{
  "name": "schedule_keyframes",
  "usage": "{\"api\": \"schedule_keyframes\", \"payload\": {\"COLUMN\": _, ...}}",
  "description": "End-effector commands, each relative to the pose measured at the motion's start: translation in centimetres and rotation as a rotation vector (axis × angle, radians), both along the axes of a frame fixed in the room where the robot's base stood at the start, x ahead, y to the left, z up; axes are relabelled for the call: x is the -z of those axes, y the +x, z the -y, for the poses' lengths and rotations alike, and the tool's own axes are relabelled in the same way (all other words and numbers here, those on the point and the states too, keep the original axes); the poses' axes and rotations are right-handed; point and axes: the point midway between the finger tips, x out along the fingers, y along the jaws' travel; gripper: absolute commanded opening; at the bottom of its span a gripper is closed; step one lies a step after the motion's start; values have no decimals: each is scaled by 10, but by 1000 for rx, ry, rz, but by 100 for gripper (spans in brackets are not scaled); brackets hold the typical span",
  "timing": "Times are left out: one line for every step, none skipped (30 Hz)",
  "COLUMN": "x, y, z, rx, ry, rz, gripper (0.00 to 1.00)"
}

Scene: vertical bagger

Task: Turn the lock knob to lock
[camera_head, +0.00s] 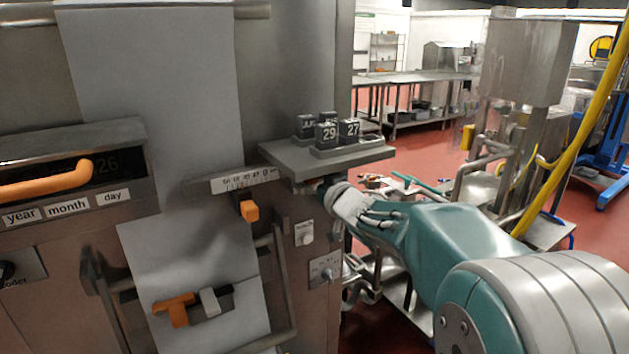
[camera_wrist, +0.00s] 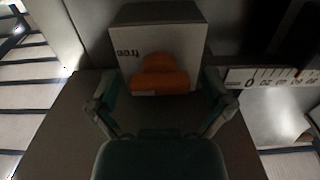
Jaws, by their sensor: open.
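The lock knob (camera_wrist: 160,75) is an orange knob in the wrist view, on the face of a grey box (camera_wrist: 190,38). A label reading "free" (camera_wrist: 128,53) shows inverted on the box, left of the knob. My gripper (camera_wrist: 158,82) is open, with one finger on each side of the knob. Gaps show between the fingers and the knob's sides. In the head view my arm reaches in from the right, and its end is beneath the small shelf (camera_head: 290,158). The lock knob and my fingertips are hidden there.
A scale strip (camera_wrist: 272,78) lies right of the box; it also shows in the head view (camera_head: 225,184) with an orange slider (camera_head: 249,210) under it. Date blocks (camera_head: 327,132) stand on the shelf. A metal guard bar (camera_head: 282,280) and a T-shaped orange handle (camera_head: 175,310) are lower left.

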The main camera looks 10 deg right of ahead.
Motion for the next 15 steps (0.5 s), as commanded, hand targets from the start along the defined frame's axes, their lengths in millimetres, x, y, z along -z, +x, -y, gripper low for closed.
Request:
{"api": "schedule_keyframes", "payload": {"x": 0, "y": 0, "z": 0, "rx": 0, "ry": 0, "rz": 0, "gripper": 100}}
{"api": "schedule_keyframes", "payload": {"x": 0, "y": 0, "z": 0, "rx": 0, "ry": 0, "rz": 0, "gripper": 100}}
{"api": "schedule_keyframes", "payload": {"x": 0, "y": 0, "z": 0, "rx": 0, "ry": 0, "rz": 0, "gripper": 100}}
{"api": "schedule_keyframes", "payload": {"x": 0, "y": 0, "z": 0, "rx": 0, "ry": 0, "rz": 0, "gripper": 87}}
{"api": "schedule_keyframes", "payload": {"x": 0, "y": 0, "z": 0, "rx": 0, "ry": 0, "rz": 0, "gripper": 73}}
{"api": "schedule_keyframes", "payload": {"x": 0, "y": 0, "z": 0, "rx": 0, "ry": 0, "rz": 0, "gripper": 55}}
{"api": "schedule_keyframes", "payload": {"x": 0, "y": 0, "z": 0, "rx": 0, "ry": 0, "rz": 0, "gripper": 42}}
{"api": "schedule_keyframes", "payload": {"x": 0, "y": 0, "z": 0, "rx": 0, "ry": 0, "rz": 0, "gripper": 31}}
{"api": "schedule_keyframes", "payload": {"x": 0, "y": 0, "z": 0, "rx": 0, "ry": 0, "rz": 0, "gripper": 29}}
{"api": "schedule_keyframes", "payload": {"x": 0, "y": 0, "z": 0, "rx": 0, "ry": 0, "rz": 0, "gripper": 29}}
{"api": "schedule_keyframes", "payload": {"x": 0, "y": 0, "z": 0, "rx": 0, "ry": 0, "rz": 0, "gripper": 29}}
{"api": "schedule_keyframes", "payload": {"x": 0, "y": 0, "z": 0, "rx": 0, "ry": 0, "rz": 0, "gripper": 29}}
{"api": "schedule_keyframes", "payload": {"x": 0, "y": 0, "z": 0, "rx": 0, "ry": -1, "rz": 0, "gripper": 29}}
{"api": "schedule_keyframes", "payload": {"x": 0, "y": 0, "z": 0, "rx": 0, "ry": -6, "rz": 3, "gripper": 29}}
{"api": "schedule_keyframes", "payload": {"x": 0, "y": 0, "z": 0, "rx": 0, "ry": -23, "rz": 9, "gripper": 29}}
